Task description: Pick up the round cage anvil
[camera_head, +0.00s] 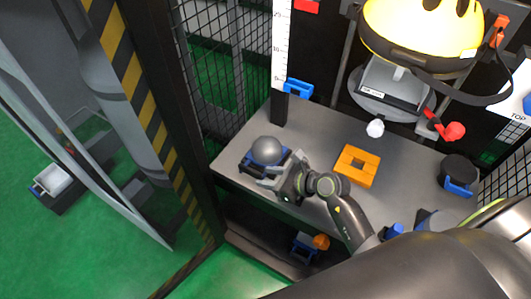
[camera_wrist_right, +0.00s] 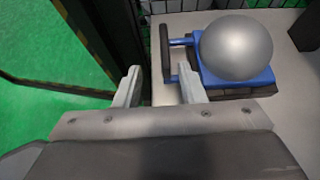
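The round anvil (camera_head: 266,150) is a smooth grey ball on a blue base. It sits at the left end of the grey table, and its ball (camera_wrist_right: 236,45) fills the upper right of the right wrist view. A dark bar handle (camera_wrist_right: 165,52) on blue posts sticks out from the base's left side there. My right gripper (camera_head: 278,181) is just in front of the anvil. Its two fingers (camera_wrist_right: 158,78) are apart, with the near end of the handle appearing between them. I see no grip on it. My left gripper is not in view.
An orange square frame (camera_head: 357,165) lies mid-table. A black round piece with a blue handle (camera_head: 459,172) stands at the right. A yellow helmet headform (camera_head: 420,30) hangs above the back. A striped post (camera_head: 150,110) and mesh (camera_head: 225,60) bound the left side.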

